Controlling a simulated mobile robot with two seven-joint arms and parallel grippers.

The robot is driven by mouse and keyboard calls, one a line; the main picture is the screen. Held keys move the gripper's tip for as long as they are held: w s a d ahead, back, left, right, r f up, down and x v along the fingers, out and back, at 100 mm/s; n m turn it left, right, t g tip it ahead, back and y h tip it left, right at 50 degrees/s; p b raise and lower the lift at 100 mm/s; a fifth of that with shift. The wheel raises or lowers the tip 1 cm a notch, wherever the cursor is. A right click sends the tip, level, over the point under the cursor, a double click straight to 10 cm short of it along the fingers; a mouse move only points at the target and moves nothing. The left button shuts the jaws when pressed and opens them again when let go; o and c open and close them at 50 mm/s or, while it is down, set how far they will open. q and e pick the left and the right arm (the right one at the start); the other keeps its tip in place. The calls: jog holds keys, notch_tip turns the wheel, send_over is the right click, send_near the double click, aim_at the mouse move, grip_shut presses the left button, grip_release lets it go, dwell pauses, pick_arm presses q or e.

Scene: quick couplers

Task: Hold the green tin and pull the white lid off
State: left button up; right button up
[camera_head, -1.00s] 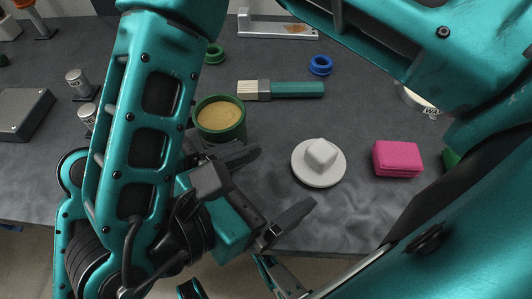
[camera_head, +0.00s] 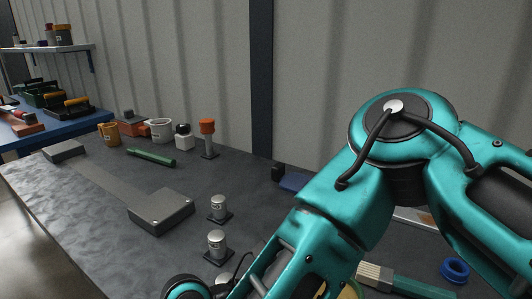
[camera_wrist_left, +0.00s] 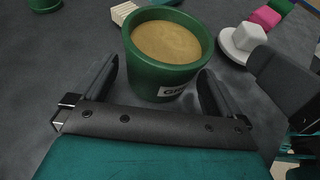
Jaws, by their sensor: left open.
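The green tin (camera_wrist_left: 165,75) stands upright and open in the left wrist view, with tan contents and part of a label showing. In the head view only a sliver of it (camera_head: 351,291) shows at the bottom edge, behind my left arm. My left gripper (camera_wrist_left: 158,70) is open, with one finger on each side of the tin's near side; contact is not clear. The white lid (camera_wrist_left: 236,50) lies off the tin on the table, knob up, to the tin's right. A dark part at the right of the wrist view may be my right gripper; its jaws cannot be made out.
A brush (camera_head: 405,283) and a blue ring (camera_head: 454,270) lie at the lower right. A pink box (camera_wrist_left: 267,17) is beyond the lid. The table's front left is clear.

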pick_arm(q)
jog(key=v, duration=1)
jog(key=shift+s+a, duration=0.15)
jog(key=shift+a, duration=0.2)
jog(key=shift+s, duration=0.1)
